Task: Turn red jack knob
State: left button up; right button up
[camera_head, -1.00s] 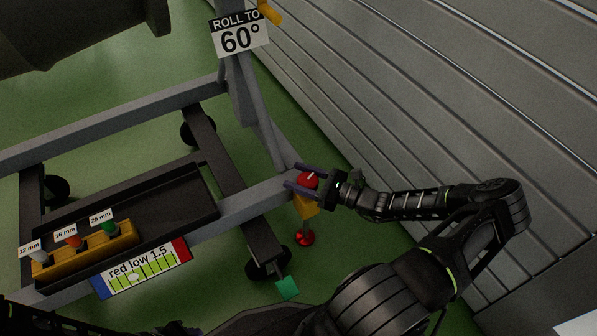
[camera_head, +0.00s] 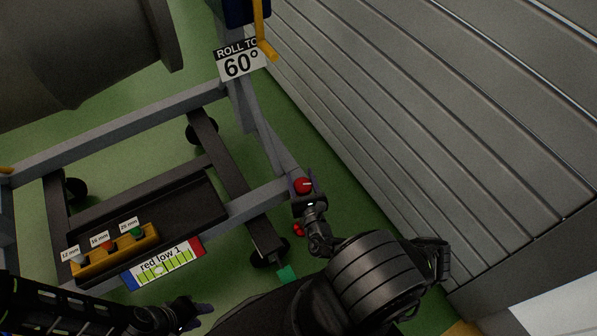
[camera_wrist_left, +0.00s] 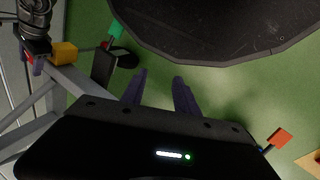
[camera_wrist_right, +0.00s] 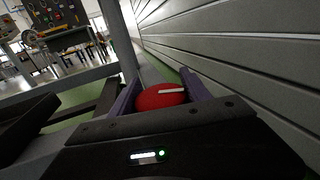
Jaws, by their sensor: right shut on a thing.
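The red jack knob (camera_head: 303,185) sits at the right corner of the grey stand frame. A white line marks its top. My right gripper (camera_head: 304,187) is around it. In the right wrist view the red knob (camera_wrist_right: 161,98) lies between the two purple fingers, which are shut on it. A label (camera_head: 164,264) on the frame's front rail reads "red low 1", with a level scale, a blue end and a red end. My left gripper (camera_head: 197,314) is low in the head view, away from the knob. In the left wrist view its fingers (camera_wrist_left: 158,92) are apart and empty.
A tray on the frame holds a yellow block (camera_head: 115,251) with sockets marked 12, 16 and 25 mm. A "ROLL TO 60°" sign (camera_head: 240,60) hangs on the post. A grey slatted wall (camera_head: 430,130) stands close on the right. Green floor shows around the frame.

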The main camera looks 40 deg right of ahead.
jog(key=shift+f+m+g+h+b, duration=0.15)
jog(key=shift+m+g+h+b, duration=0.2)
jog(key=shift+m+h, duration=0.25)
jog(key=h+b, duration=0.1)
jog(key=b, duration=0.1)
jog(key=m+g+h+b, duration=0.1)
jog(key=b, duration=0.1)
jog(key=f+m+g+h+b, duration=0.1)
jog(key=b, duration=0.1)
jog(key=shift+s+d+h, duration=0.2)
jog(key=shift+d+h, duration=0.1)
jog(key=b, duration=0.2)
jog(key=m+g+h+b, duration=0.1)
jog(key=b, duration=0.1)
jog(key=shift+s+d+r+m, duration=0.1)
jog(key=shift+d+r+m, duration=0.05)
jog(key=shift+r+m, duration=0.15)
jog(key=shift+r+g+h+b, duration=0.25)
jog(key=shift+g+h+b, duration=0.2)
jog(key=shift+b, duration=0.3)
jog(key=o, duration=1.4)
jog(key=shift+r, duration=0.1)
